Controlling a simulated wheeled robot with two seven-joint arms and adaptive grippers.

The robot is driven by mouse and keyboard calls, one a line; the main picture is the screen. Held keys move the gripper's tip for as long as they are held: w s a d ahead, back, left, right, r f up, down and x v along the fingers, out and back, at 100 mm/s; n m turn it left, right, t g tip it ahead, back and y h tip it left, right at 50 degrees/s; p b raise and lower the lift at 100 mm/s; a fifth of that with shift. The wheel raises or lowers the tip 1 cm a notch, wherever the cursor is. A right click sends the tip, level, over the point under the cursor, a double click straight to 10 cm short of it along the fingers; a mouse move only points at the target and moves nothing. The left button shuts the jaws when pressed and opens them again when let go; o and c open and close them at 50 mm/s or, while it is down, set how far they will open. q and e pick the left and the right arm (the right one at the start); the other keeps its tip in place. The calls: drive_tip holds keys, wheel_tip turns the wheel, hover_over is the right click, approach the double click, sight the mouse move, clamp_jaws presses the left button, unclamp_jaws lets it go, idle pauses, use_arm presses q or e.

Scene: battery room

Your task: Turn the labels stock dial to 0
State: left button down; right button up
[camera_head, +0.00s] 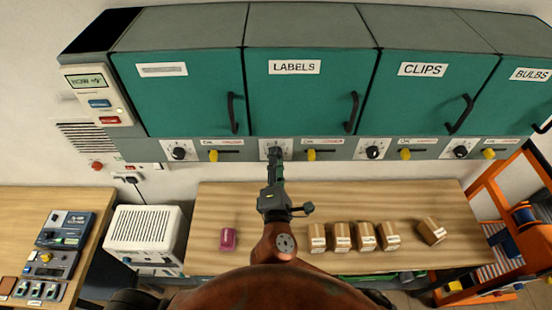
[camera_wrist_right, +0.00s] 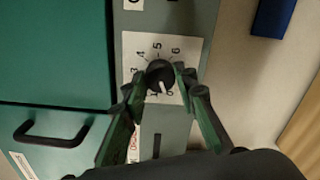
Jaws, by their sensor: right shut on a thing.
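The labels stock dial is a black knob (camera_wrist_right: 158,73) on a white numbered plate (camera_wrist_right: 133,48) in the right wrist view. The figures 3, 4, 5 and 6 show around its upper side. A white pointer mark on the knob faces the bottom of the plate, near small partly hidden figures; I cannot tell exactly which one it meets. My right gripper (camera_wrist_right: 157,82) is shut on the knob, with a finger on each side. In the head view, my right gripper (camera_head: 275,152) covers the dial below the LABELS door (camera_head: 300,105). My left gripper is out of view.
Similar dials (camera_head: 179,150) and yellow knobs line the grey strip under the green cabinets. The wooden table (camera_head: 340,195) below holds several brown boxes (camera_head: 342,237) and a magenta item (camera_head: 228,239). A white heater unit (camera_head: 145,232) stands left, an orange rack (camera_head: 500,210) right.

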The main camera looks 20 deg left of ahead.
sight(275, 128)
drive_tip(key=shift+f+n, duration=0.1)
drive_tip(key=shift+n, duration=0.6)
drive_tip(key=o, duration=1.2)
drive_tip(key=shift+c, duration=0.2)
drive_tip(key=r, duration=1)
drive_tip(key=shift+s+r, duration=0.25)
drive_tip(key=shift+s, duration=0.05)
drive_tip(key=shift+w+f, duration=0.2)
drive_tip(key=shift+w, duration=0.25)
drive_tip(key=shift+s, duration=0.25)
drive_tip(key=shift+a, duration=0.1)
